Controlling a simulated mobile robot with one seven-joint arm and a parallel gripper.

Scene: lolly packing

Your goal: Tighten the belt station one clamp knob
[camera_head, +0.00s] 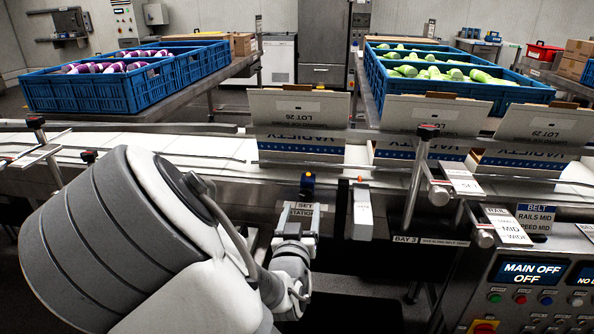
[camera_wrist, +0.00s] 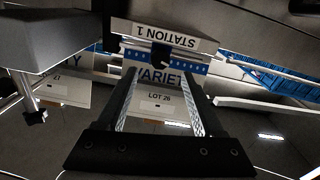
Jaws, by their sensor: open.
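The white station 1 plate (camera_wrist: 163,36) shows upside down at the top middle of the wrist view. A dark knob-like part (camera_wrist: 161,56) shows just below it, and I take this for the clamp knob. My gripper (camera_wrist: 158,76) is open and empty, with its two fingers spread either side of the picture's middle. The dark part appears just beyond the fingertips, roughly in line with the gap; I see no contact.
White lot boxes (camera_head: 298,108) stand along the belt (camera_head: 215,148) behind the station. Blue crates (camera_head: 85,92) with purple lollies and another (camera_head: 440,95) with green ones stand behind. A rail post (camera_head: 417,180) and the control panel (camera_head: 530,285) are to the right.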

